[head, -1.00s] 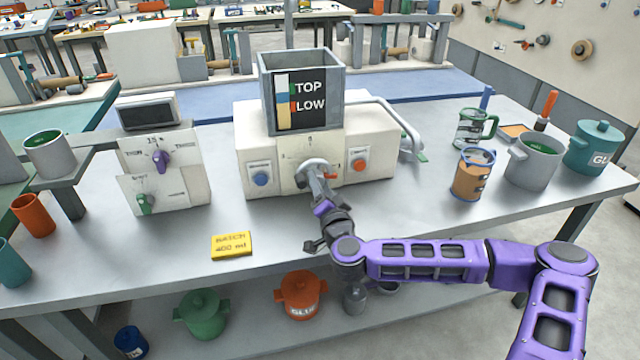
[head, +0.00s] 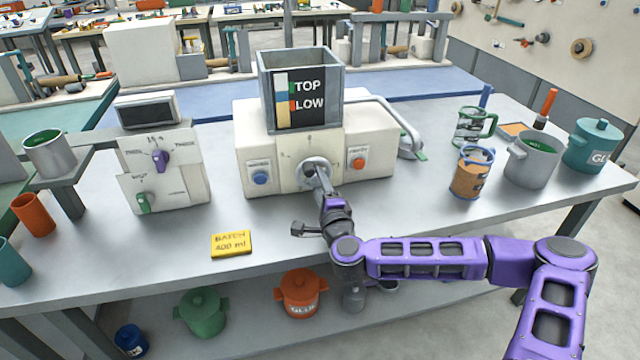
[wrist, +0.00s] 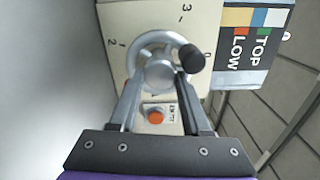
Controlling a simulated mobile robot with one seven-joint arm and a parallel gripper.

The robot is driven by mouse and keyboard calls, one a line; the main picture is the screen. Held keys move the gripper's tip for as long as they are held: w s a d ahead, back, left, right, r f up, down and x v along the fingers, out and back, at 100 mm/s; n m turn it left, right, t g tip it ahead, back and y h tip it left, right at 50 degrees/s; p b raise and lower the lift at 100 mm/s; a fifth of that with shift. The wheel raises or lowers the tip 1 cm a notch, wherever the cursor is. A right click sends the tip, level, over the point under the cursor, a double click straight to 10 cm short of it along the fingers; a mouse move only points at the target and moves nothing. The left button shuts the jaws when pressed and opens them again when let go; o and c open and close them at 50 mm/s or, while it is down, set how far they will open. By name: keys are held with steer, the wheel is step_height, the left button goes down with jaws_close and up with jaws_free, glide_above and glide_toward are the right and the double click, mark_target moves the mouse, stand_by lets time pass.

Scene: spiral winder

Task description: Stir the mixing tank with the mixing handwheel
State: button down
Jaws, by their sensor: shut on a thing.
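The mixing handwheel (head: 303,172) is a grey ring with a hub on the front of the cream machine, partly hidden by my gripper. In the wrist view the handwheel (wrist: 150,37) has a black knob (wrist: 191,58) at its right, near the 0 mark; marks 2 and 3 also show. My gripper (head: 321,177) is at the wheel. In the wrist view its two fingers (wrist: 158,88) are on either side of the hub, shut on the wheel. The mixing tank (head: 332,88) is a grey open-topped box above, with a TOP and LOW label. Its inside is barely seen.
A blue button (head: 260,178) and an orange button (head: 358,163) flank the wheel. A curved pipe (head: 385,112) is at the machine's right. A yellow batch card (head: 231,244) lies in front. A jug (head: 472,175) and a grey pot (head: 532,160) stand right.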

steer(key=m, duration=0.4)
steer(key=shift+f+m, duration=0.1)
steer(key=shift+m, duration=0.2)
steer(key=m, duration=0.4)
steer(key=shift+a+m+b, duration=0.15)
steer(key=shift+m+b, duration=0.15)
steer(key=shift+b, duration=0.1)
steer(key=shift+c, duration=1.8)
jaws_free()
steer(key=shift+s, duration=0.15)
